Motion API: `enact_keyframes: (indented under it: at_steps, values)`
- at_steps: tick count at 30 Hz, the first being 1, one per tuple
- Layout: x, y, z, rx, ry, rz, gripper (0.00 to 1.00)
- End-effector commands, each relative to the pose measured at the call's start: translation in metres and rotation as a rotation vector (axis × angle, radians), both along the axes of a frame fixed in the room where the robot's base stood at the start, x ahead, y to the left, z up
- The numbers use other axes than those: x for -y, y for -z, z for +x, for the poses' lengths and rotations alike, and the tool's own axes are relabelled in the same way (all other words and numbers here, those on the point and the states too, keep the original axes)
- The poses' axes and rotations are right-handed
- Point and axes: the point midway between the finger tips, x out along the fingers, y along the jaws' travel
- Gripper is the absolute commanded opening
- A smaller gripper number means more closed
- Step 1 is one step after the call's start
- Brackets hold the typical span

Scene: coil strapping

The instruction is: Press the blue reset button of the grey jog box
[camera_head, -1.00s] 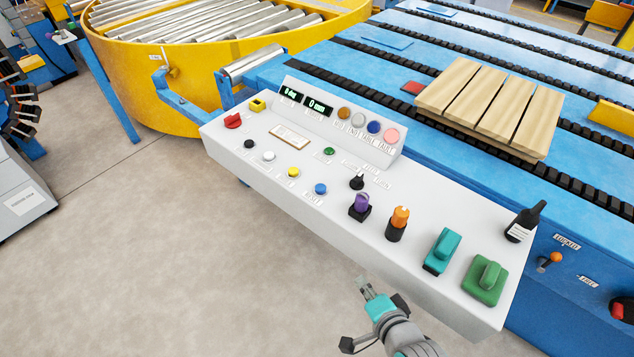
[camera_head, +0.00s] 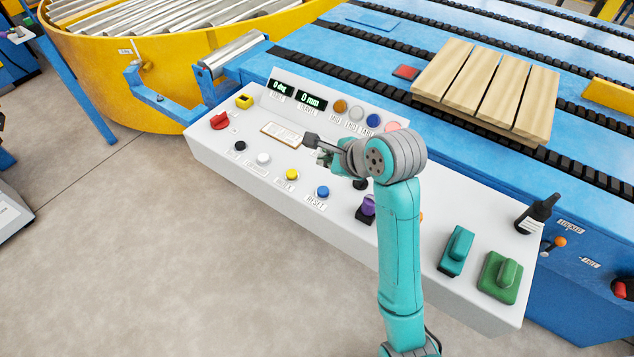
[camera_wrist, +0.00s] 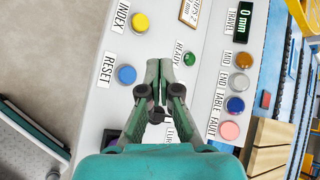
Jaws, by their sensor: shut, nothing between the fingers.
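The jog box (camera_head: 225,150) is a pale grey sloped console with buttons, knobs and displays. Its blue reset button (camera_head: 322,192), labelled RESET, is round and sits near the front edge, right of a yellow button (camera_head: 292,174). In the wrist view the blue button (camera_wrist: 127,74) lies left of my fingers, beside its label. My gripper (camera_head: 318,150) is shut and empty, above the panel, behind the blue button in the head view. In the wrist view my fingertips (camera_wrist: 166,64) are together, between the blue button and the green READY button (camera_wrist: 189,59). They do not touch the blue button.
A black switch (camera_head: 361,184) and a purple knob (camera_head: 367,207) stand right of the blue button, close to my arm. A black button (camera_head: 240,146) and white button (camera_head: 263,159) are left.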

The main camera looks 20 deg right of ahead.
Motion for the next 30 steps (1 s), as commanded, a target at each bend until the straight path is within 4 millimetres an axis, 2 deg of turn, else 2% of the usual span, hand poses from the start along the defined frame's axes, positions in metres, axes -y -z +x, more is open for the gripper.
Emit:
enact_keyframes:
  at_steps: [11, 16, 20, 30]
  values:
    - [0.0, -0.004, 0.001, -0.009, 0.009, 0.011, 0.0]
    - [0.0, 0.001, 0.001, -0.011, 0.009, 0.011, 0.0]
    - [0.0, 0.012, 0.001, -0.011, 0.008, 0.01, 0.0]
    - [0.0, 0.055, 0.0, -0.011, 0.008, 0.01, 0.0]
